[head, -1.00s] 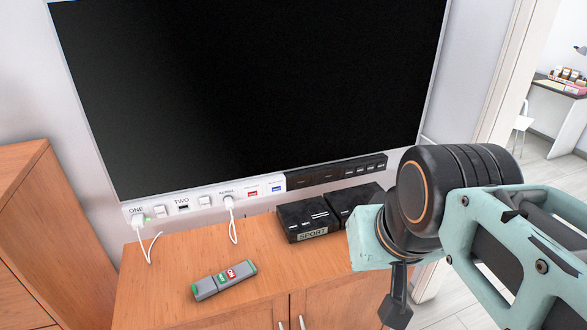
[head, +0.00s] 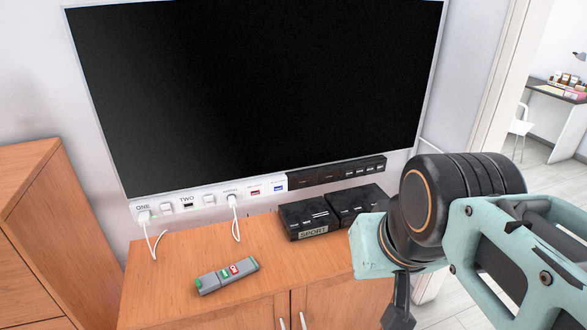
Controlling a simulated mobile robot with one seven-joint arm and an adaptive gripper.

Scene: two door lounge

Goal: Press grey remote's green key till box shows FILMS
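The grey remote (head: 208,283) lies on the wooden cabinet top near its front edge. My gripper (head: 396,312) hangs at the lower right, beyond the cabinet's front, well right of the remote and touching nothing I can see. Its fingers look close together, but the frame edge cuts them off and I cannot tell their state.
A second black box (head: 357,201) stands right of the first. A white socket strip (head: 210,198) with plugged white cables runs below the large dark screen (head: 260,90). A taller wooden cabinet (head: 30,230) is at the left. The cabinet top (head: 180,250) around the remote is clear.

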